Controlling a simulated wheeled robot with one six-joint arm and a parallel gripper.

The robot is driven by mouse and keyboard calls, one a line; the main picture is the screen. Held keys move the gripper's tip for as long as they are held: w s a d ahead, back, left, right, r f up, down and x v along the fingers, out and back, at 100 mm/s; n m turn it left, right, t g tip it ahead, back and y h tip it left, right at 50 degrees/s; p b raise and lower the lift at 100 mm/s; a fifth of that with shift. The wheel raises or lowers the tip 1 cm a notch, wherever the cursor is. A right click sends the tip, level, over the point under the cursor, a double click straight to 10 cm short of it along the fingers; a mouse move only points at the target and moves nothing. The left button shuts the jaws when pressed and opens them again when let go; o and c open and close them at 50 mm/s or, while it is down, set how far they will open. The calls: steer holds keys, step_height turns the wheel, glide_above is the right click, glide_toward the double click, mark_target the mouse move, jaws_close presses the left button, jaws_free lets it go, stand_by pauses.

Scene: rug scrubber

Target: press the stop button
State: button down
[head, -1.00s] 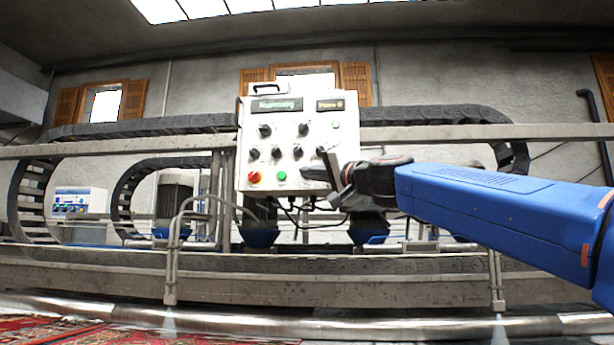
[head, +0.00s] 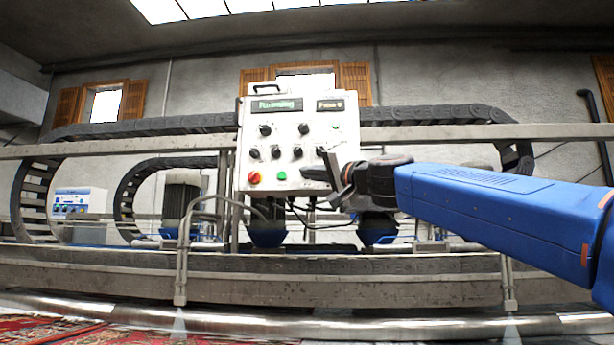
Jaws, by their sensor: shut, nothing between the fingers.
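A white control box (head: 290,128) with black knobs stands in the middle of the head view. A green display (head: 277,105) at the top seems to read "Running". My gripper (head: 312,173) is shut and empty, in front of the lower right of the panel, to the right of both buttons. It hides part of the panel's right edge. I cannot tell if the fingertips touch the panel.
A metal rail (head: 480,133) and a black cable chain (head: 160,125) run behind the box. A bent grey pipe (head: 183,240) stands below left of it. A patterned rug (head: 50,330) lies at the lower left, beside a shiny roller (head: 330,322).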

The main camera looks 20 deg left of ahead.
steer(key=shift+w, duration=0.1)
steer(key=shift+w+a, duration=0.1)
steer(key=shift+w, duration=0.2)
steer(key=shift+w+a, duration=0.1)
steer(key=shift+w, duration=0.3)
stand_by(0.8)
steer(key=shift+s, duration=0.1)
steer(key=shift+s+d, duration=0.2)
steer(key=shift+s, duration=0.5)
steer(key=shift+s, duration=0.1)
